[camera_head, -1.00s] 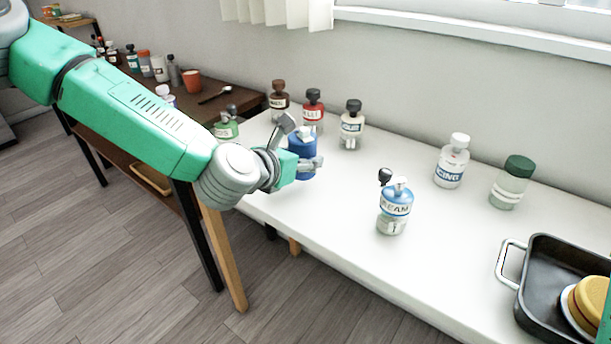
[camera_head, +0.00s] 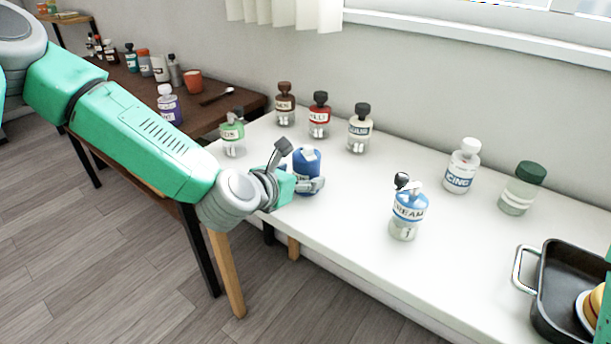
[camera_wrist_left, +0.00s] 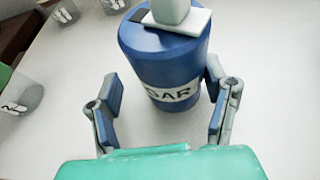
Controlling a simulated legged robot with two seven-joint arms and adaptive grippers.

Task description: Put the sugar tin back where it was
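The sugar tin is a blue cylinder (camera_head: 307,174) with a white-and-grey lid handle, upright toward the left end of the white table (camera_head: 340,215). It appears to stand on the surface. In the left wrist view the tin (camera_wrist_left: 165,65) fills the upper middle, its white label partly reading "GAR". My left gripper (camera_head: 301,168) is at the tin's near left side in the head view. In the wrist view its fingers (camera_wrist_left: 163,98) are spread on either side of the tin's near face, with a clear gap on the left; the right finger is close to the tin. My right gripper is out of view.
Green (camera_head: 232,136), brown (camera_head: 285,106), red (camera_head: 319,116) and white-labelled (camera_head: 359,130) jars stand behind the tin.

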